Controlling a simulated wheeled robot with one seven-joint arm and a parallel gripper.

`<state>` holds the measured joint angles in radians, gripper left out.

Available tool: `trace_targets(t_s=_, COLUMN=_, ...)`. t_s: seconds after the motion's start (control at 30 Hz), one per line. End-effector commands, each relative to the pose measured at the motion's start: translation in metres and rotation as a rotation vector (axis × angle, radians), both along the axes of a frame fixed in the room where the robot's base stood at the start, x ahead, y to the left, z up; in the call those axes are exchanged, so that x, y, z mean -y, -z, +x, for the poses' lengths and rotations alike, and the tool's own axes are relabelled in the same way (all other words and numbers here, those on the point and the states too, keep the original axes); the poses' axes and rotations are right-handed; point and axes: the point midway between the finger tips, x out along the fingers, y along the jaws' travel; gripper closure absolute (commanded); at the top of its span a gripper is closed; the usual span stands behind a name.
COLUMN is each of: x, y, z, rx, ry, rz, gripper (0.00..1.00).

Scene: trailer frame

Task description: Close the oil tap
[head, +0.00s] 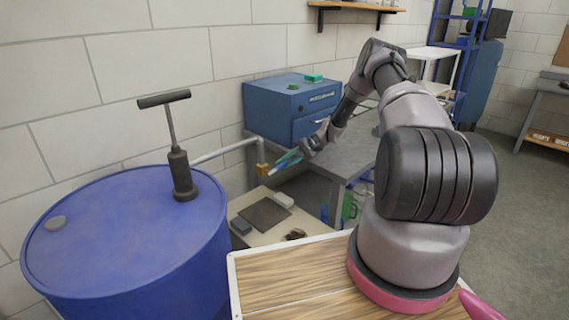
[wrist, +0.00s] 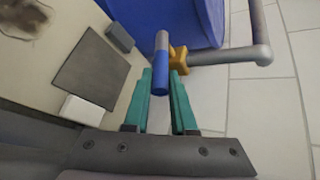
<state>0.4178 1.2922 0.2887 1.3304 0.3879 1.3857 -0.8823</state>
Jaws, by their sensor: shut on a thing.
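The oil tap is a small yellow valve body (head: 262,168) at the end of a grey pipe (head: 225,150) beside the blue drum. In the wrist view the yellow body (wrist: 180,60) sits just right of its lever, a blue handle (wrist: 161,75) with a grey far end. My gripper (head: 288,158) has teal fingers and reaches the tap from the right. In the wrist view its fingertips (wrist: 160,78) lie on either side of the handle and are shut on it. In the head view the fingers partly hide the handle.
A blue drum (head: 130,225) with a hand pump (head: 181,165) stands at left. Below the tap, a low pale table carries a dark plate (head: 265,214), small blocks and a brown stain-like patch. A blue cabinet (head: 290,105) stands on the grey bench behind. Open floor lies at right.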

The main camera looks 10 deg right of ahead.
Motion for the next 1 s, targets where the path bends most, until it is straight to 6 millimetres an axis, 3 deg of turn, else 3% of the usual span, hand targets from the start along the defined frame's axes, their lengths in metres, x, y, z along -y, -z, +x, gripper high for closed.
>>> trace_targets(t_s=0.33, x=0.0, y=0.001, z=0.0, rx=0.0, ry=0.0, rz=-0.001, gripper=1.0)
trace_targets(t_s=0.37, x=0.0, y=0.001, z=0.0, rx=0.0, ry=0.0, rz=-0.001, gripper=0.68)
trace_targets(t_s=0.4, x=0.0, y=0.001, z=0.0, rx=0.0, ry=0.0, rz=-0.001, gripper=0.53)
trace_targets(t_s=0.43, x=0.0, y=0.001, z=0.0, rx=0.0, ry=0.0, rz=-0.001, gripper=0.46)
trace_targets(t_s=0.77, x=0.001, y=0.0, z=0.0, rx=0.0, ry=0.0, rz=0.0, gripper=0.46)
trace_targets(t_s=1.0, x=0.031, y=-0.015, z=0.003, rx=0.001, ry=0.002, rz=-0.001, gripper=0.46)
